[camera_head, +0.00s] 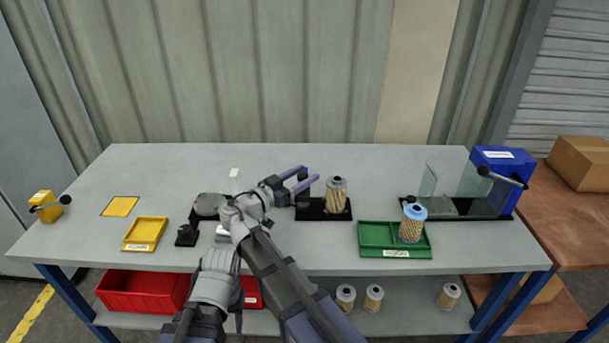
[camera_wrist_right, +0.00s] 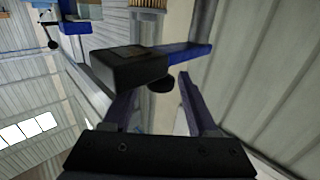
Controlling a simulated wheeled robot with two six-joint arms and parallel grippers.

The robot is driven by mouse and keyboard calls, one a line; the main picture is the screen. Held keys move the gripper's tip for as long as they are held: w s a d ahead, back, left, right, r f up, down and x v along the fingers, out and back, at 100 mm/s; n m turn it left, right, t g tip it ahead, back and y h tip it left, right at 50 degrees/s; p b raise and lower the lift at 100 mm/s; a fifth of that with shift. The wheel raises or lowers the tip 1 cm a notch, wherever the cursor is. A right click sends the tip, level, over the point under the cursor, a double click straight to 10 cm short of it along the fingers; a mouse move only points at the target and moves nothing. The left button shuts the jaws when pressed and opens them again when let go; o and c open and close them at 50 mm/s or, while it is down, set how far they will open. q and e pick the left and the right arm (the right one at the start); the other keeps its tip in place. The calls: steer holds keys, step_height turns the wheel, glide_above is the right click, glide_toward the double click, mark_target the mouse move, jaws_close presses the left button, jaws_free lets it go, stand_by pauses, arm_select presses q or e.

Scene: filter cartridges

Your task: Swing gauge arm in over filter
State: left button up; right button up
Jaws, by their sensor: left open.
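My right gripper (camera_head: 303,180) is open, its two purple fingers pointing right at the left end of a black gauge stand (camera_head: 318,215). In the right wrist view the fingers (camera_wrist_right: 158,92) are apart. A black block (camera_wrist_right: 130,72) with a blue bar (camera_wrist_right: 193,52) and a black knob (camera_wrist_right: 160,86), apparently the gauge arm, lies across the gap between them. Contact cannot be told. A tan pleated filter (camera_head: 336,196) stands upright on the stand, to the right of the fingers.
A green tray (camera_head: 375,236) holds a blue-topped filter (camera_head: 411,223). A blue device (camera_head: 497,172) with clear panels stands at the right. A yellow tray (camera_head: 146,233) and a yellow box (camera_head: 45,206) are at the left. Several filters and a red bin (camera_head: 145,291) are below.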

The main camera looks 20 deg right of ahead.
jaws_close()
stand_by(1.1)
